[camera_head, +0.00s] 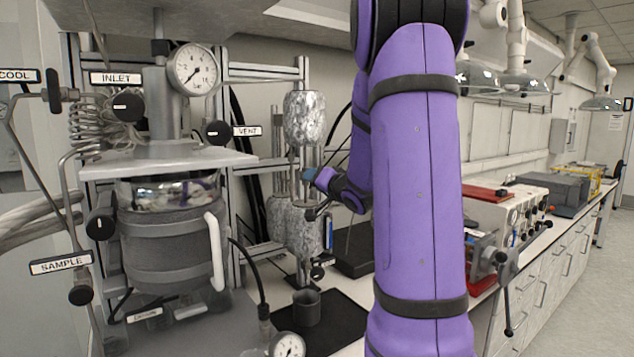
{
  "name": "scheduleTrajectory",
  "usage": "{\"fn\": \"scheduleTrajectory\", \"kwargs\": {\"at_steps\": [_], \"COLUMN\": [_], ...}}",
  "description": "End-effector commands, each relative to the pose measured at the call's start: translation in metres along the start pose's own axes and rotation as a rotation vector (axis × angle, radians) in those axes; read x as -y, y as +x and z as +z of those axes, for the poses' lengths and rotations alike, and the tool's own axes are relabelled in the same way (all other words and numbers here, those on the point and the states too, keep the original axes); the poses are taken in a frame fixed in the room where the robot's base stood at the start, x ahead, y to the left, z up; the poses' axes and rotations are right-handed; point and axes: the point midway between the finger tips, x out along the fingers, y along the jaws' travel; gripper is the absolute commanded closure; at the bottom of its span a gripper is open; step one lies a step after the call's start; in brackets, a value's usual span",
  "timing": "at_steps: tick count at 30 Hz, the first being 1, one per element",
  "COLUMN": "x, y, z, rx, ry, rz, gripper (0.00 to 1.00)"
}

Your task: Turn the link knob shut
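I cannot make out a label reading LINK, so I cannot tell which knob is the link knob. Black knobs with readable labels sit around the large reactor (165,245): the inlet knob (127,105), the vent knob (217,131), the cool knob (54,90) and the sample knob (81,294). A small dark knob (317,271) shows low on the slimmer metal-wrapped apparatus behind. My purple arm fills the centre right. My gripper (314,192) is small and dark beside that apparatus, pointing left; its fingers are partly hidden and merge with dark parts behind.
A pressure gauge (195,68) tops the large reactor; another gauge (288,345) is at the bottom edge. A dark cup (306,307) stands on a black mat. A white control box (507,220) and a grey box (552,193) stand on the bench at right. The right-hand floor is clear.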

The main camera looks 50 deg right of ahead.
Motion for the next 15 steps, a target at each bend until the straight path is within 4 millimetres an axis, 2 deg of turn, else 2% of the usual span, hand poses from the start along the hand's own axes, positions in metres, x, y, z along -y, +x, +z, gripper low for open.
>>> {"fn": "scheduleTrajectory", "kwargs": {"at_steps": [6, 15], "x": [0.0001, 0.0002], "y": [-0.0002, -0.0004], "z": [0.0003, 0.0], "rx": [0.0, 0.0], "ry": [0.181, 0.351], "rz": [0.001, 0.001], "gripper": [0.77, 0.77]}}
